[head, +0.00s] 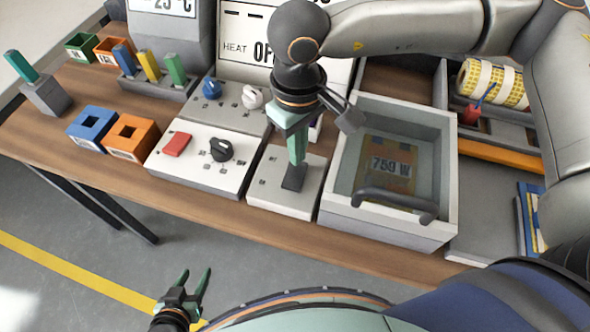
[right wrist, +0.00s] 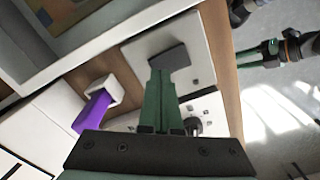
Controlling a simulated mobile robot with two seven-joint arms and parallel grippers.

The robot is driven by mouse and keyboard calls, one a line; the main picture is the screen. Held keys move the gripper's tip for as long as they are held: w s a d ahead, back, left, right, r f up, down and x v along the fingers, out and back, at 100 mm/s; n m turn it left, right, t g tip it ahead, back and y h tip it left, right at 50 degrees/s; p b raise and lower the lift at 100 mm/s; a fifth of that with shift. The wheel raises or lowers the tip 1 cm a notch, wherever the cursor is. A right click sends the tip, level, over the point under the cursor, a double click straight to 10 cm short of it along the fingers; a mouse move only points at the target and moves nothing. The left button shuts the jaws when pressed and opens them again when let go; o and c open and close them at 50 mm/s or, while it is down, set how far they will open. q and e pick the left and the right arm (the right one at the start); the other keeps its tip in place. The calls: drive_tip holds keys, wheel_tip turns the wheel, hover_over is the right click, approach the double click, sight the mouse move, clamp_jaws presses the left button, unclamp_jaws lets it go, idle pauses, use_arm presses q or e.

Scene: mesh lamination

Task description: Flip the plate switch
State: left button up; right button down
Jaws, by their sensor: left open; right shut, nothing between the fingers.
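The plate switch (head: 293,180) is a dark grey paddle on a low white box in front of the sign panel. In the right wrist view the dark paddle (right wrist: 170,57) stands on its pale plate straight ahead of my fingers. My right gripper (head: 297,162) is shut and empty, pointing down at the paddle. Its green fingertips (right wrist: 161,72) are at the paddle's edge; I cannot tell whether they touch it. They hide part of the switch in the head view. My left gripper (head: 191,278) is open and empty, low in front of the table, away from the switch.
A pale open-topped box (head: 452,165) with a dark handle stands right of the switch, with a "750 W" sheet inside. Left is a panel with a red button (head: 176,144) and black knob (head: 221,149). A purple piece (right wrist: 93,112) in a white holder is nearby.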

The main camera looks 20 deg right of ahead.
drive_tip(key=shift+f+b, duration=1)
idle(0.3)
drive_tip(key=shift+r, duration=0.1)
drive_tip(key=shift+r+p, duration=1.75)
drive_tip(key=shift+r, duration=1.75)
